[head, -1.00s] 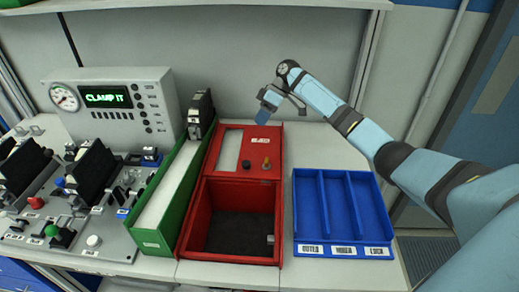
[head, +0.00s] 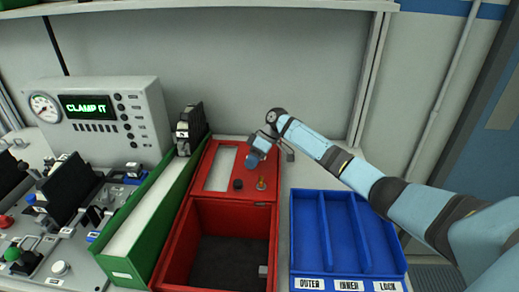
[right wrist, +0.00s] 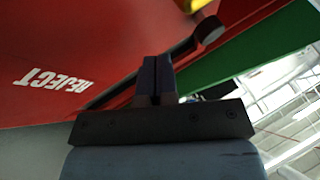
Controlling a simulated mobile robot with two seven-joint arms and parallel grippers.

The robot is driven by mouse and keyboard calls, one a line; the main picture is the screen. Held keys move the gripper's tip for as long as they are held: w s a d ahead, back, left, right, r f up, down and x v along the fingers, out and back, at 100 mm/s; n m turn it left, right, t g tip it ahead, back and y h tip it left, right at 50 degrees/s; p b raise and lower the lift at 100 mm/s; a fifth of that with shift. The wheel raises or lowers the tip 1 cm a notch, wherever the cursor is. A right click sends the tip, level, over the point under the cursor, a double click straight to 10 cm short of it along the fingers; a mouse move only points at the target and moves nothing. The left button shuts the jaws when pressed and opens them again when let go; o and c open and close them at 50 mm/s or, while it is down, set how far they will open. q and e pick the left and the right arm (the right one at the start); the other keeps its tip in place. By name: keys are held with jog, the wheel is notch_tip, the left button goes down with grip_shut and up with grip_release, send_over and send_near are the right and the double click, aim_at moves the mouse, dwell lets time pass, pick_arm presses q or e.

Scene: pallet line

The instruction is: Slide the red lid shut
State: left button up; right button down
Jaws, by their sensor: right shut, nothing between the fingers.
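The red lid (head: 264,190) covers the far part of a red box (head: 180,255), whose near part is open and shows a dark floor. The lid carries a pale panel, a black knob (head: 238,184) and a small brass-coloured peg (head: 261,184). My right gripper (head: 251,161) is at the lid's far part, beyond the knob and peg, pointing down. In the right wrist view its fingers (right wrist: 156,80) are shut and empty beside a red face marked REJECT (right wrist: 52,80). I cannot tell whether they touch it. My left gripper is out of view.
A green tray (head: 125,265) with a dark clamp-like part at its far end stands left of the box. A blue three-slot tray (head: 348,240) stands to the right. A console (head: 110,115) reading CLAMP IT is at back left. The wall is close behind.

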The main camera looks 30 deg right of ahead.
aim_at(246, 183)
pick_arm(q)
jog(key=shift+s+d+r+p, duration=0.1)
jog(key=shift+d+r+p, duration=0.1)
jog(key=shift+p, duration=0.25)
pick_arm(e)
jog(key=shift+s+a+f, duration=0.2)
jog(key=shift+s+a, duration=0.4)
jog(key=shift+a, duration=0.35)
jog(key=shift+s+a+f, duration=0.2)
jog(key=shift+s+a, duration=0.4)
jog(key=shift+a, duration=0.3)
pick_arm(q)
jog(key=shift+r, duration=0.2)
pick_arm(e)
jog(key=shift+s, duration=0.1)
